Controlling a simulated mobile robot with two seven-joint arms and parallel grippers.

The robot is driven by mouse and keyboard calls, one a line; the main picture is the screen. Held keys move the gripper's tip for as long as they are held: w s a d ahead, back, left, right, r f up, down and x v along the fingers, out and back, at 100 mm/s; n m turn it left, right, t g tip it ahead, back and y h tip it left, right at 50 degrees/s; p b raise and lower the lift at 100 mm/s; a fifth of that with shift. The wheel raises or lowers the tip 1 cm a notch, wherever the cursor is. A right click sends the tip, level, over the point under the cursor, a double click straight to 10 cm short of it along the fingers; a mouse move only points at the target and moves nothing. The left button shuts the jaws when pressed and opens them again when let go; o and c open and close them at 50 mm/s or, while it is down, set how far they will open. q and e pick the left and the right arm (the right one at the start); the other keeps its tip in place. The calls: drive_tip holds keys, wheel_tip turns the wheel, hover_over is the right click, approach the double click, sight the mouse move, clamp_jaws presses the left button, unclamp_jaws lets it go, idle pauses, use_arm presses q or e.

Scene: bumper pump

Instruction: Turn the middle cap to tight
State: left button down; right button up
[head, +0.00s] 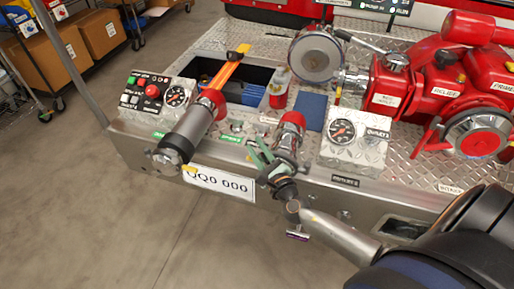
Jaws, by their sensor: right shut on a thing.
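The middle outlet is a short silver fitting with a red collar (292,120) at the bumper's front edge, and the middle cap (287,143) is at its front end. My right gripper (267,160), with green fingers and a black wrist, reaches up to it from below and is shut on the cap. The fingers and wrist hide part of the cap, so I cannot tell how tight it sits. My left gripper is not in view.
A larger outlet with a black end (185,137) sticks out to the left, above the licence plate (218,183). Gauge panels (345,138) and (160,93) flank the outlets. A red pump (440,90) stands at the right. Open floor (90,200) lies in front.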

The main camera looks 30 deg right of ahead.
clamp_jaws()
idle(0.9)
